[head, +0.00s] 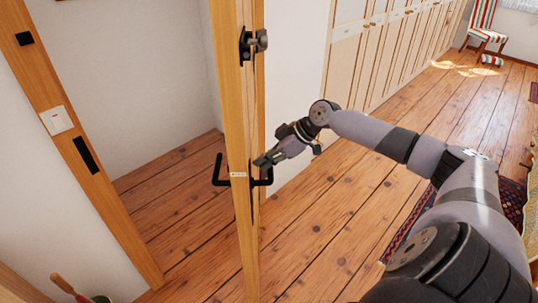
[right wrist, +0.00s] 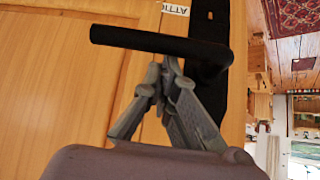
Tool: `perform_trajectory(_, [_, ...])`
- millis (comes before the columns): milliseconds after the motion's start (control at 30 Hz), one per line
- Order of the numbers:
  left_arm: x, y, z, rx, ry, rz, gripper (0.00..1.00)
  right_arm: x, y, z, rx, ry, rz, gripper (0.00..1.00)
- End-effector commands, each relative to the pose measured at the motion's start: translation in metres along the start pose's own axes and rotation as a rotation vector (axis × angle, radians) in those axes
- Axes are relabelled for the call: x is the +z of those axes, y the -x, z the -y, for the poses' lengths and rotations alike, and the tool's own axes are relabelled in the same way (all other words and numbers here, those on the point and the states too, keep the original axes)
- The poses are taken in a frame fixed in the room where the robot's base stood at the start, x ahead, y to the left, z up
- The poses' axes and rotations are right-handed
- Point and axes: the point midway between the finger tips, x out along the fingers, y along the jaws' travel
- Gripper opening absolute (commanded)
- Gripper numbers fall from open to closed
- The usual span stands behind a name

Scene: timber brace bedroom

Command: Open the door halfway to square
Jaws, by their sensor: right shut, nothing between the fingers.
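The wooden door (head: 236,90) stands ajar, seen nearly edge-on in the head view, with a gap between it and the jamb at left. A black lever handle (head: 262,178) is on its right face; another lever (head: 219,172) is on the far face. In the right wrist view the lever (right wrist: 140,39) crosses the upper part. My right gripper (head: 264,161) is shut and empty, close beside the right-face lever. Its fingertips (right wrist: 160,75) overlap the picture just below the lever; I cannot tell whether they touch it. My left gripper is not in view.
The wooden jamb (head: 105,200) at left carries a black strike plate (head: 85,155) and a white switch (head: 57,120). A black knob lock (head: 252,43) sits higher on the door. Wardrobes (head: 395,45) line the wall. The plank floor (head: 325,215) right of the door is clear.

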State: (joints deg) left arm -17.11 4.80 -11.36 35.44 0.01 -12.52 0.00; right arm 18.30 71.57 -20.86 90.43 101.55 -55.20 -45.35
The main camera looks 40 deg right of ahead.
Motion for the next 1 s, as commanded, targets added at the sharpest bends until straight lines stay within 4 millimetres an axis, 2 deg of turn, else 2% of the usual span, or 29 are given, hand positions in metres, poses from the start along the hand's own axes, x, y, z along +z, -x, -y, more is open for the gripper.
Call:
perform_trajectory(133, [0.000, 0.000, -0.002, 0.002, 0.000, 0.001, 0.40, 0.002, 0.016, -0.001, 0.003, 0.000, 0.004, 0.00])
perform_trajectory(400, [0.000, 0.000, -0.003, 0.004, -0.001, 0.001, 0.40, 0.001, 0.062, 0.000, 0.001, 0.004, 0.010, 0.00])
perform_trajectory(1000, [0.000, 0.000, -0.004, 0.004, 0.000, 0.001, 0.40, -0.003, 0.102, 0.000, 0.001, 0.005, 0.000, 0.00])
